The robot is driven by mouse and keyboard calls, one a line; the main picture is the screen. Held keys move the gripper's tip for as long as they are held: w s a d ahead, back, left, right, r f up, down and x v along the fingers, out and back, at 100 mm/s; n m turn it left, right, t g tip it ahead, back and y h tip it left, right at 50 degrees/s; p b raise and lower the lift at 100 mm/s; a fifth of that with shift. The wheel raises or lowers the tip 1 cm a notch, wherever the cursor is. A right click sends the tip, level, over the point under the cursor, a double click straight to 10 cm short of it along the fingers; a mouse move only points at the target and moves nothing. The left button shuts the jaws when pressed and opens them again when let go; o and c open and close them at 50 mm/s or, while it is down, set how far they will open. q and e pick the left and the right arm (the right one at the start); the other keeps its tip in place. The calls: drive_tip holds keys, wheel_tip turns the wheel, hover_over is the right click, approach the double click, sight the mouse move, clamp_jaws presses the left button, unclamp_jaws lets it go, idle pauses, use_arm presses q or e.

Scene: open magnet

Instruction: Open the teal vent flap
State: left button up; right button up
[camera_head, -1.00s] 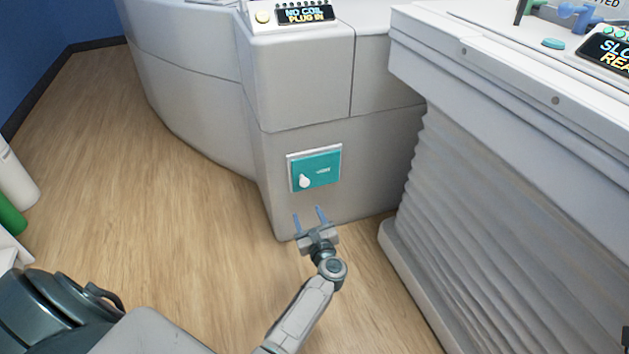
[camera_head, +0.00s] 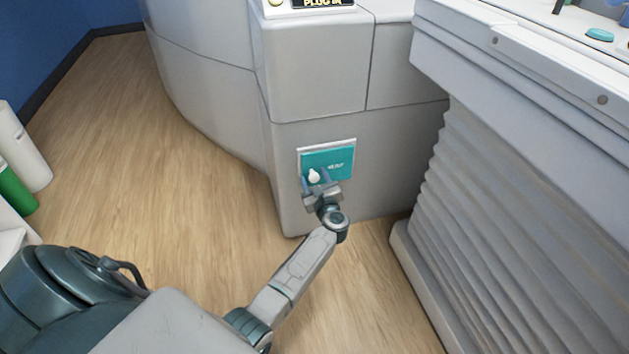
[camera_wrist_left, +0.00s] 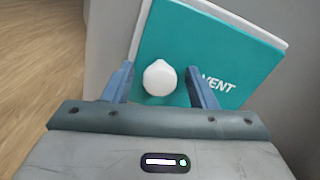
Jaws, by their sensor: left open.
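The teal vent flap (camera_head: 341,161) is set low in the front of the grey machine housing, in a white frame. It looks shut. A round white knob (camera_head: 314,176) sits on its lower left part. In the left wrist view the flap (camera_wrist_left: 190,45) carries the word VENT, and the knob (camera_wrist_left: 159,78) shows between the two blue fingers. My left gripper (camera_head: 317,178) is open, its fingers on either side of the knob with a gap to each in the wrist view. I cannot tell whether they touch the flap. My right gripper is not in view.
A large white bellows-sided table (camera_head: 520,210) stands close on the right. The grey machine housing (camera_head: 310,70) rises behind the flap. White and green cylinders (camera_head: 18,190) stand at the far left. The wood floor (camera_head: 150,180) is clear on the left.

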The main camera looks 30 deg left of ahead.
use_arm(q)
drive_tip(key=shift+w+a, duration=0.15)
clamp_jaws()
idle(0.4)
